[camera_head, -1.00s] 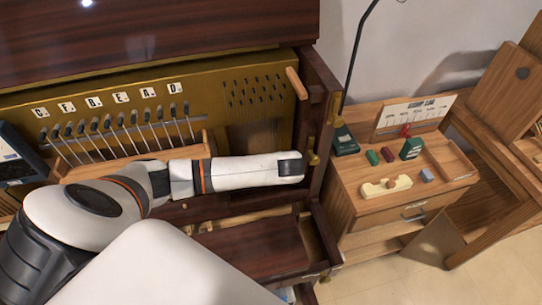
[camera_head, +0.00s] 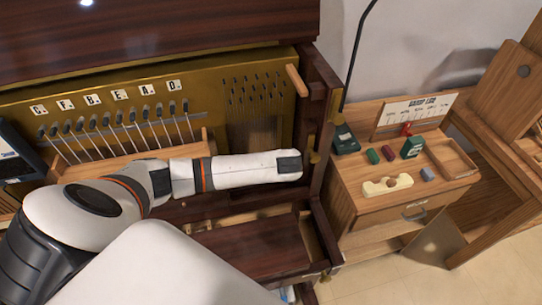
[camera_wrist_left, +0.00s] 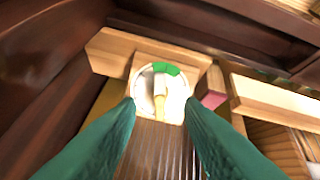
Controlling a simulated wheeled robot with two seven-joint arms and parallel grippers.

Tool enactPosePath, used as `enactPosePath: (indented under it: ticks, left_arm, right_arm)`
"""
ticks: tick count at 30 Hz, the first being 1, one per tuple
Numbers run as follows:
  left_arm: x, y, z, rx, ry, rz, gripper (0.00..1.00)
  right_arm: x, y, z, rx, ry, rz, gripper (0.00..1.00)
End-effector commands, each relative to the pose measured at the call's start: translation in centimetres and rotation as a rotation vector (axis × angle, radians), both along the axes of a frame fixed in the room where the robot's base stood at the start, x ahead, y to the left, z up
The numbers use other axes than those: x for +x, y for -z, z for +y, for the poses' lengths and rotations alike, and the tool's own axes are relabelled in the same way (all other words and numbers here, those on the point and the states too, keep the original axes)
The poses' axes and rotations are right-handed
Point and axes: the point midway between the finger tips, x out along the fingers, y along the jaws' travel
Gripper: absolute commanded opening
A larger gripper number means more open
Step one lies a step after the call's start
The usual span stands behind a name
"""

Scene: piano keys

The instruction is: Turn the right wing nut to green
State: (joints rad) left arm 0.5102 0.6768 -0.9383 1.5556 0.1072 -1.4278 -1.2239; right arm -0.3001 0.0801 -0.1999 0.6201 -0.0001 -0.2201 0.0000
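In the left wrist view, a round white dial (camera_wrist_left: 146,83) has a green sector (camera_wrist_left: 167,68) along its top edge. A narrow pale piece, which looks like the wing nut (camera_wrist_left: 159,88), stands roughly upright in the dial's middle, its upper end near the green. My left gripper (camera_wrist_left: 160,104) has two green fingers, spread apart on either side of the dial. The wing nut shows between them with gaps on both sides; I cannot tell how deep it is. In the head view, my left arm reaches across the piano front, and its gripper is hidden. My right gripper is not in view.
A wooden rail (camera_wrist_left: 115,50) and a small reddish block (camera_wrist_left: 211,97) lie close around the dial. In the head view, the piano's right side post (camera_head: 322,90) stands near my wrist. A side cabinet (camera_head: 345,190) with small blocks stands to the right.

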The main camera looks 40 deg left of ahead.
Motion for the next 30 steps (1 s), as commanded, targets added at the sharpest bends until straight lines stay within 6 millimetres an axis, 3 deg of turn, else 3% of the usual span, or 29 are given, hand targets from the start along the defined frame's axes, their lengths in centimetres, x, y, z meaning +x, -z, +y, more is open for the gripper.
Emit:
enactPosePath:
  ticks: [30]
  left_arm:
    - [1.3,2.4,1.5,0.000,-0.001,0.000,0.35]
  right_arm:
    - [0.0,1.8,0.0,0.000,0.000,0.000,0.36]
